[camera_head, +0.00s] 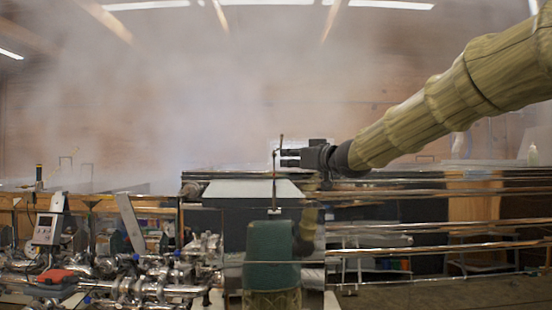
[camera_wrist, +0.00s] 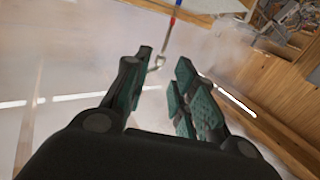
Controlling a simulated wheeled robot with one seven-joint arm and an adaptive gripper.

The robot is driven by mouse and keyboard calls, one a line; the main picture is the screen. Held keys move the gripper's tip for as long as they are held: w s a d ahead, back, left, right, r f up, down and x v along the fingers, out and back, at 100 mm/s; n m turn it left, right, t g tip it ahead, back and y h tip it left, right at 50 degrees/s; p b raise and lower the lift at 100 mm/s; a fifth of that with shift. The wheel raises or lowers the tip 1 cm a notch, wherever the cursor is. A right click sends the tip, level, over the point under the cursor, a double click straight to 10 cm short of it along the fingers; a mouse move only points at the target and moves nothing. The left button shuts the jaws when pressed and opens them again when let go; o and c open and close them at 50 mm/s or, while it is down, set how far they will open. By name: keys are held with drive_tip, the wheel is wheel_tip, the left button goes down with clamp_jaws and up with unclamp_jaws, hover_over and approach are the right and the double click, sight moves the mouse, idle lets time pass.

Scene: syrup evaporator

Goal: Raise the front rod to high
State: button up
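A thin upright rod (camera_head: 275,177) stands in the middle of the head view, over the pale flat cover of the evaporator. I take it to be the front rod. My gripper (camera_head: 285,157) points left, with its fingertips close to the upper part of this rod. In the wrist view my gripper (camera_wrist: 164,57) is open, with its fingers apart and nothing clamped. A thin rod with red and blue bands (camera_wrist: 171,27) shows just beyond the fingertips, its small metal hook (camera_wrist: 156,62) near the left finger. I cannot tell whether a finger touches it.
Shiny pipes and valves (camera_head: 140,285) crowd the lower left, with a small display box (camera_head: 45,228) above them. Long horizontal metal rails (camera_head: 440,245) run across the right. Another rod with a yellow tip (camera_head: 39,178) stands at far left. Steam blurs the back; the air above is open.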

sight(274, 157)
drive_tip(key=p+x, duration=0.2)
drive_tip(key=x, duration=0.7)
drive_tip(key=shift+a+f, duration=0.15)
drive_tip(key=shift+a, duration=0.05)
drive_tip(key=shift+s+d, duration=0.1)
clamp_jaws()
